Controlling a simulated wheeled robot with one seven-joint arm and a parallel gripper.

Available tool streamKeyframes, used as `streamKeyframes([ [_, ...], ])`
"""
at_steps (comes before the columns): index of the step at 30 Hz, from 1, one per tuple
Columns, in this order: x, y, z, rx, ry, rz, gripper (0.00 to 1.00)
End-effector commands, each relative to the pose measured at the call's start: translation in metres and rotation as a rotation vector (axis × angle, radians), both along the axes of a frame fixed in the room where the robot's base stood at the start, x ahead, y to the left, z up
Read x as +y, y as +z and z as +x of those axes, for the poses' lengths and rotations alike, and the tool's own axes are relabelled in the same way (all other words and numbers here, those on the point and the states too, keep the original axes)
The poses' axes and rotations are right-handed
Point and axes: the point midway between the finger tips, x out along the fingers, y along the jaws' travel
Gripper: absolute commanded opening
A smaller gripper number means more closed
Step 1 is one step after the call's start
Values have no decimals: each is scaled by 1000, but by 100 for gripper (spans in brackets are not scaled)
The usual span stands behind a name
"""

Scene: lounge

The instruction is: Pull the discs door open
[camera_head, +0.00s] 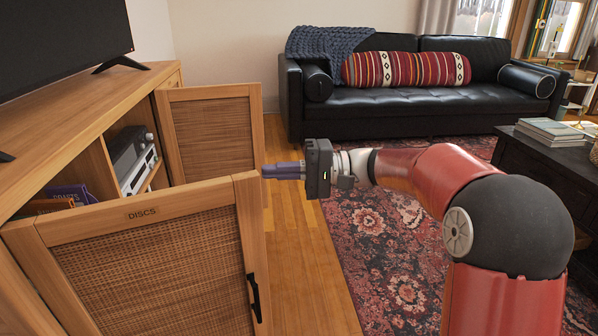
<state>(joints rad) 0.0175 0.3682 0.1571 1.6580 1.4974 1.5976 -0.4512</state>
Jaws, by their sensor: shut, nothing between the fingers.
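The discs door (158,262) is a wood-framed wicker panel labelled "DISCS" at the lower left. It stands swung out from the wooden cabinet (88,112), with a gap behind its top edge. Its black handle (254,298) is on the outer face near the free edge. My gripper (268,171) is shut and empty, pointing left. Its fingertips are beside the top corner of the door's free edge; whether they touch the door I cannot tell.
A second wicker door (212,134) stands open farther back. Grey devices (132,160) sit on the cabinet's shelf. A television (60,38) stands on top. A black sofa (420,90) is at the back, a dark table (548,165) at right. Rug (385,235) and floor between are clear.

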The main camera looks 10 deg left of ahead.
Motion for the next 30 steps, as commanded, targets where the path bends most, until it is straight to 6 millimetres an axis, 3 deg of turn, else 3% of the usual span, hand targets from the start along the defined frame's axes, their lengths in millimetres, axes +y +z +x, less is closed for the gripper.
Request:
streamKeyframes([
  [5,33,0,-9,0,1,-2,0],
  [13,13,0,-37,0,-2,-2,0],
  [30,11,-1,-47,0,-1,-2,0],
])
